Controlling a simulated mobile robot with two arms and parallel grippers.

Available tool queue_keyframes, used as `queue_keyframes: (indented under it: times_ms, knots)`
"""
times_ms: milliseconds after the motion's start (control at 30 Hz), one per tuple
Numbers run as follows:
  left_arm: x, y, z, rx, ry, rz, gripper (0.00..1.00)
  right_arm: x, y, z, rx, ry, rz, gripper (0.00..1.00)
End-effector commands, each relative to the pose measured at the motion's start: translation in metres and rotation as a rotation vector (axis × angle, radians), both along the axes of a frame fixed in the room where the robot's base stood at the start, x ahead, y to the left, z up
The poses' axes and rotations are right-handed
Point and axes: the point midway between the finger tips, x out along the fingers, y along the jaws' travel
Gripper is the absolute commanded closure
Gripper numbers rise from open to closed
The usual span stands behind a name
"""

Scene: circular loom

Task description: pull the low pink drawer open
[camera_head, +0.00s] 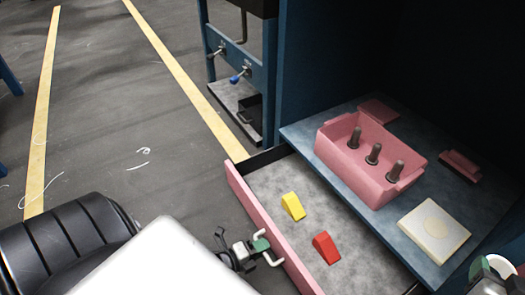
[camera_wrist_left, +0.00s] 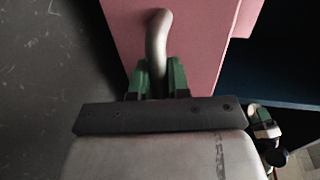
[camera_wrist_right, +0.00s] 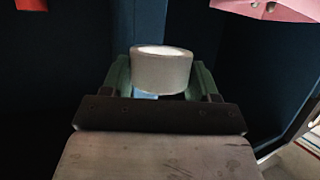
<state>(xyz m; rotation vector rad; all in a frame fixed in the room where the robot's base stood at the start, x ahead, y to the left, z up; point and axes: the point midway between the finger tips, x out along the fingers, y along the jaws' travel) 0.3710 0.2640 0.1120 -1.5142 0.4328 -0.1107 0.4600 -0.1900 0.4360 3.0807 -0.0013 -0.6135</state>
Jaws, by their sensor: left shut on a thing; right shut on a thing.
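The low pink drawer (camera_head: 250,205) stands out from the blue cabinet, its grey inside showing. Its pale bar handle (camera_head: 272,262) is on the front face. My left gripper (camera_head: 260,246) is at the handle. In the left wrist view, the green fingers of my left gripper (camera_wrist_left: 158,80) are shut on the curved handle (camera_wrist_left: 158,38) against the pink drawer front (camera_wrist_left: 205,45).
A yellow wedge (camera_head: 293,206) and a red wedge (camera_head: 327,247) lie in the drawer. On the shelf above are a pink box (camera_head: 345,170) with dark pegs and a cream block (camera_head: 434,230). Open floor (camera_head: 110,120) lies left of the drawer.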

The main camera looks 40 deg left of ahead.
Motion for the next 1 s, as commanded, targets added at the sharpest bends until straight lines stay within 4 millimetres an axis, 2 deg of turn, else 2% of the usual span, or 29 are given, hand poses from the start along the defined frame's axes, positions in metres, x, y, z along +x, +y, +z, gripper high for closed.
queue_keyframes:
  times_ms: [33,67,200,567,667,1000]
  knots:
    - [0.0,0.0,-0.001,0.0,0.002,0.001,1.0,0.0,0.0,0.0,0.0,0.0,0.0,0.69]
    - [0.0,0.0,-0.001,0.0,0.002,0.001,0.8,0.0,0.0,0.0,0.0,0.0,0.0,0.69]
    - [0.0,0.0,-0.001,0.0,0.002,0.001,0.59,0.0,0.0,0.0,0.0,0.0,0.0,0.69]
    - [-0.005,0.002,0.002,0.0,0.003,0.001,0.58,0.0,0.0,0.005,0.0,-0.001,0.0,0.69]
    - [-0.017,0.006,0.007,0.0,0.005,0.002,0.58,0.0,0.0,0.013,0.0,-0.001,0.0,0.69]
    - [-0.083,0.03,0.021,0.001,0.006,0.002,0.58,0.0,0.0,0.046,0.0,0.0,0.0,0.69]
